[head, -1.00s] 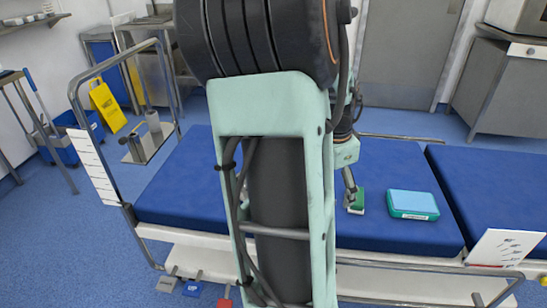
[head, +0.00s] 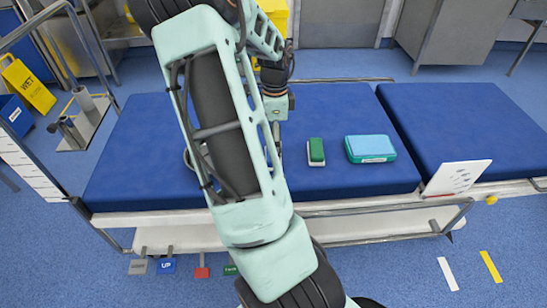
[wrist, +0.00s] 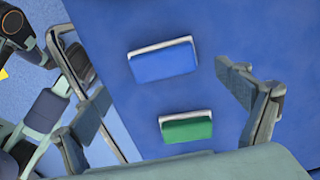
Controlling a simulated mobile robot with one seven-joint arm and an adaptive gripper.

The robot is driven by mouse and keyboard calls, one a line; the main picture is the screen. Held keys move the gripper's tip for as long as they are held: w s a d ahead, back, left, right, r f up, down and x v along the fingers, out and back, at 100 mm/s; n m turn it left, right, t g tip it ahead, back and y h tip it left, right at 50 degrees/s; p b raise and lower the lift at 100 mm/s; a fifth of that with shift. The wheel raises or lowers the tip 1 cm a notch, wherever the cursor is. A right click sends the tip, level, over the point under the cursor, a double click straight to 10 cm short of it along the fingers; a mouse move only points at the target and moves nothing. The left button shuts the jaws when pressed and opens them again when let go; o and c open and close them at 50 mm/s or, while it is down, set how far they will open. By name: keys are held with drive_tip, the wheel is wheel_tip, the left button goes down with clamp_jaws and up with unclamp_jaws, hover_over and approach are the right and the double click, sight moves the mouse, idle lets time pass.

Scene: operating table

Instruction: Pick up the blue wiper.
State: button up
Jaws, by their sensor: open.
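The blue wiper (wrist: 163,63) lies flat on the blue table top in the wrist view, a light grey strip along its upper edge. It is in the upper middle of that view, beyond my fingertips and between their lines. In the head view my arm hides it. My gripper (wrist: 166,100) is open and empty, with one finger at the left and one at the right of the wrist view. A similar green wiper (wrist: 186,128) lies nearer to my palm; it also shows in the head view (head: 316,152), right of my arm.
A teal box with a light blue top (head: 370,149) lies right of the green wiper on the operating table (head: 335,110). A white card (head: 456,177) stands at the table's front edge. A metal rail (wrist: 120,140) runs past my left finger.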

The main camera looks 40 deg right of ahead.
drive_tip(key=f, duration=0.1)
drive_tip(key=f+b, duration=0.1)
drive_tip(key=f, duration=0.1)
drive_tip(key=f+b, duration=0.1)
drive_tip(key=f, duration=0.1)
drive_tip(key=shift+w+f, duration=0.1)
drive_tip(key=shift+w, duration=0.25)
drive_tip(key=shift+c, duration=0.2)
drive_tip(key=c, duration=1.4)
drive_tip(key=shift+o, duration=0.2)
